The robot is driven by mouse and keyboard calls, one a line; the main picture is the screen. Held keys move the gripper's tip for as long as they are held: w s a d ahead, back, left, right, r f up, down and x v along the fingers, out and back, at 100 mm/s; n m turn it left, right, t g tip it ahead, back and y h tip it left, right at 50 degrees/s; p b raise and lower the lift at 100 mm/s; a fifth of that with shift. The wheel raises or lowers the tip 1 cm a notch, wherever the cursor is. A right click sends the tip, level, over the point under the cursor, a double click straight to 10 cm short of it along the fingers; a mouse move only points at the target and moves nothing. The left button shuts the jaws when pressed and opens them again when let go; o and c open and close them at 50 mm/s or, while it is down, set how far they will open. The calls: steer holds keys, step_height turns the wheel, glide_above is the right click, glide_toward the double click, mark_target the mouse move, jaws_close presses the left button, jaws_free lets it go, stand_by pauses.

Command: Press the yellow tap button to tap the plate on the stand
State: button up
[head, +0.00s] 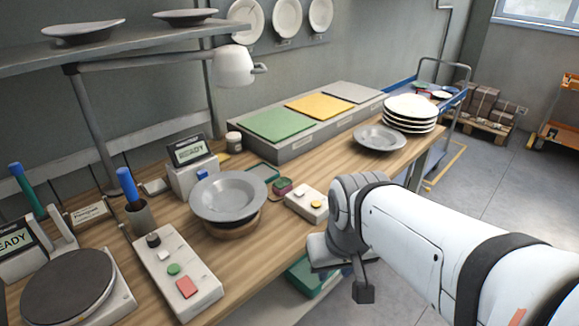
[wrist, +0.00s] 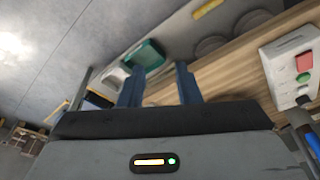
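The grey plate (head: 228,193) rests on a round wooden stand (head: 232,230), left of the box. My gripper (wrist: 160,85) shows two dark blue fingers apart in the wrist view, with nothing between them. In the head view my arm's end is right of and in front of the box, apart from it; the fingers are not clear there. I cannot make out the yellow button in the wrist view.
A control box with red and green buttons (head: 178,270) stands left of the plate; it also shows in the wrist view (wrist: 293,65). A hot plate (head: 68,287) is far left. A lamp (head: 233,66) hangs above. Stacked plates (head: 409,115) stand at the back right.

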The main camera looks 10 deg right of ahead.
jaws_close()
stand_by(1.6)
